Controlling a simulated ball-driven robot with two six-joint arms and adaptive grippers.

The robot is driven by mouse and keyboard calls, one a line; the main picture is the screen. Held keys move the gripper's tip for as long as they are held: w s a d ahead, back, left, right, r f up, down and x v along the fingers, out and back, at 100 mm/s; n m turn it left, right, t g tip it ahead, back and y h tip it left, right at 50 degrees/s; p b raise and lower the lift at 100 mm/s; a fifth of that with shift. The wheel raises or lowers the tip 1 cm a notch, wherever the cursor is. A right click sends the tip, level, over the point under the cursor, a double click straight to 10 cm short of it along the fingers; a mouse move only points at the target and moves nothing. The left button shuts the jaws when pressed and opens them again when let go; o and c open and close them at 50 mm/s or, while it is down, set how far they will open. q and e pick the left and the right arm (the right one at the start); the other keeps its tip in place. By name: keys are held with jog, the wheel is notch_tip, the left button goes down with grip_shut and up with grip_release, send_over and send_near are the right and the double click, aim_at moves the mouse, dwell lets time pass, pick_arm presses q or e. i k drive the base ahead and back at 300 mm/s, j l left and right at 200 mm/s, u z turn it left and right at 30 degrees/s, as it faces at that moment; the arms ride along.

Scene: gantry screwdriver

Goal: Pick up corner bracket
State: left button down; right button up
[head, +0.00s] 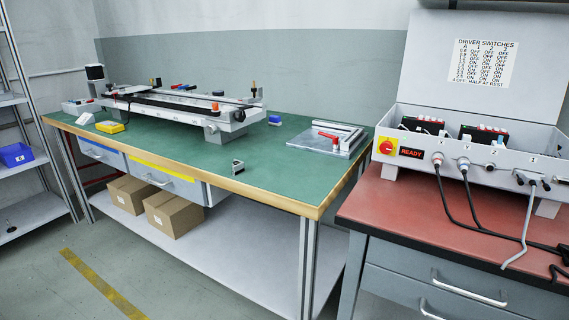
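A small grey and black piece (238,167), which looks like the corner bracket, sits on the green top of the workbench (200,155) near its front edge. It is too small to make out its exact shape. It stands apart from other things, with bare mat around it. Neither of my grippers is in view.
A gantry rail assembly (180,105) stands along the back left of the workbench. A yellow device (110,127) lies at left. A metal plate with bars and a red handle (325,138) lies at right. A driver box (470,150) stands on the red bench (400,205).

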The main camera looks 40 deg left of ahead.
aim_at(238, 166)
jog(key=u, duration=1.6)
